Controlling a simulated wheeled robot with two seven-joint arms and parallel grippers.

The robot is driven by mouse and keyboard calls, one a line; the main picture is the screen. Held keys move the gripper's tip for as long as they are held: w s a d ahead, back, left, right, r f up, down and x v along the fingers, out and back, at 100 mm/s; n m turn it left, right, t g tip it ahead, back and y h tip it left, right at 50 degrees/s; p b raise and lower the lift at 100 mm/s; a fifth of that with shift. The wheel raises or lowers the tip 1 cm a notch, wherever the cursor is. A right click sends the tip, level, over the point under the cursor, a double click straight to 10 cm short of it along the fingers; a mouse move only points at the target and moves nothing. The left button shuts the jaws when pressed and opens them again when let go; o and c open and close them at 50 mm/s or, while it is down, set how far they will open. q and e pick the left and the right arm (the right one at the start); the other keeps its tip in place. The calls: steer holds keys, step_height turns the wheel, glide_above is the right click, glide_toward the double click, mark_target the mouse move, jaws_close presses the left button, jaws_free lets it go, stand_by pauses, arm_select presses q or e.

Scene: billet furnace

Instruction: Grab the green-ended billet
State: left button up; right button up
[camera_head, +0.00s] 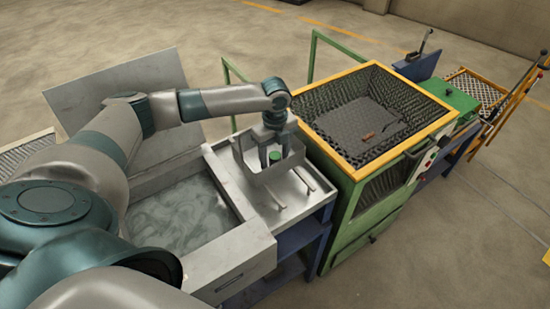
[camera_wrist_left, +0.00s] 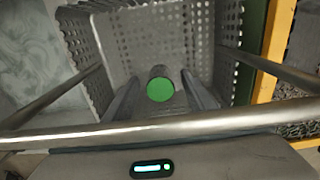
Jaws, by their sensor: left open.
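The green-ended billet (camera_head: 275,157) stands in a small perforated metal basket (camera_head: 290,175) on the steel bench. In the left wrist view its round green end (camera_wrist_left: 160,90) faces the camera and a short dark side shows behind it. My left gripper (camera_head: 274,151) points down into the basket, open, with one finger on each side of the billet. In the left wrist view a gap shows between the fingers and the billet. Whether either finger touches it lower down I cannot tell. My right gripper is not in view.
A basin of cloudy liquid (camera_head: 180,212) lies left of the basket. Thin basket handles rise near my gripper. A green machine with a yellow-rimmed mesh-lined bin (camera_head: 350,167) stands close on the right, with a small brown piece (camera_head: 368,135) inside.

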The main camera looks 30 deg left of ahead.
arm_select(q)
steer(key=shift+f, duration=0.25)
jaws_close()
stand_by(0.3)
steer(key=shift+r, duration=0.2)
